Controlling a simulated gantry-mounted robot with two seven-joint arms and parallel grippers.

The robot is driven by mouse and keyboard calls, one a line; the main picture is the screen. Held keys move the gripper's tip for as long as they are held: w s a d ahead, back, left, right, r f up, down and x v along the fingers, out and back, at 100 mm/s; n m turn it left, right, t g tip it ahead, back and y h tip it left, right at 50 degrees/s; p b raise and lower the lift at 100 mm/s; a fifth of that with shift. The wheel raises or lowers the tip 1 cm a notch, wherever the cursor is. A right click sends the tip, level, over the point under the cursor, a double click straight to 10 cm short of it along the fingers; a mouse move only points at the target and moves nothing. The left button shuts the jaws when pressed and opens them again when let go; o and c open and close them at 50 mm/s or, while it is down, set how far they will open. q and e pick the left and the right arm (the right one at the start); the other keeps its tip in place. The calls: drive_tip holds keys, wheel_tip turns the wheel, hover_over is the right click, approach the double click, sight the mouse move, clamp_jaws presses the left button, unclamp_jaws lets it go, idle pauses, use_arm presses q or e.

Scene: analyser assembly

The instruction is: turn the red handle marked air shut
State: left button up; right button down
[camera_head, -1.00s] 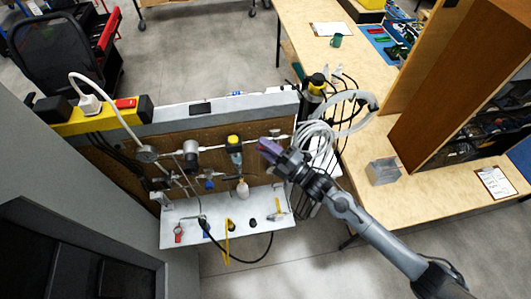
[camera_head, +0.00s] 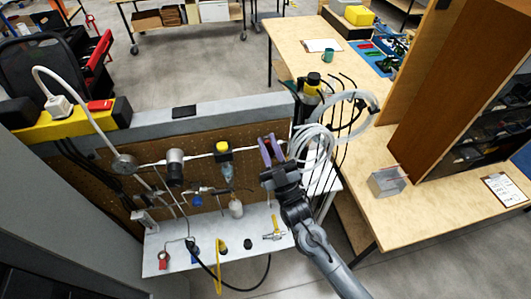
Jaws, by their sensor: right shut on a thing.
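My right gripper (camera_head: 271,152) is at the right end of the pipe run on the brown pegboard (camera_head: 105,180). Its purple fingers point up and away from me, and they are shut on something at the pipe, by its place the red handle. The handle itself is hidden by the fingers and wrist, so its angle cannot be seen. To the left on the same pipe (camera_head: 200,155) is a filter unit with a yellow top (camera_head: 222,147). My left gripper is not in view.
A grey shelf (camera_head: 180,238) below the board holds small parts, a yellow strap (camera_head: 218,262) and a black hose. Coiled pale tubing (camera_head: 318,140) and black cables hang close right of my gripper. A wooden bench (camera_head: 410,215) with a clear box (camera_head: 387,182) stands farther right.

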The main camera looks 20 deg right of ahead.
drive_tip(key=shift+s+d+m+h+b, duration=0.1)
drive_tip(key=shift+d+m+h+b, duration=0.15)
drive_tip(key=shift+m+h, duration=1.15)
drive_tip(key=shift+w+d+m+h+b, duration=0.15)
drive_tip(key=shift+m+h+b, duration=0.25)
drive_tip(key=shift+m+h, duration=1)
drive_tip(key=shift+s+d+m+h+b, duration=0.15)
drive_tip(key=shift+d+m+h+b, duration=0.15)
drive_tip(key=shift+m+h, duration=1.1)
drive_tip(key=c, duration=1.1)
unclamp_jaws()
drive_tip(key=shift+r, duration=0.1)
drive_tip(key=shift+b+v, duration=1.05)
drive_tip(key=shift+v, duration=4.4)
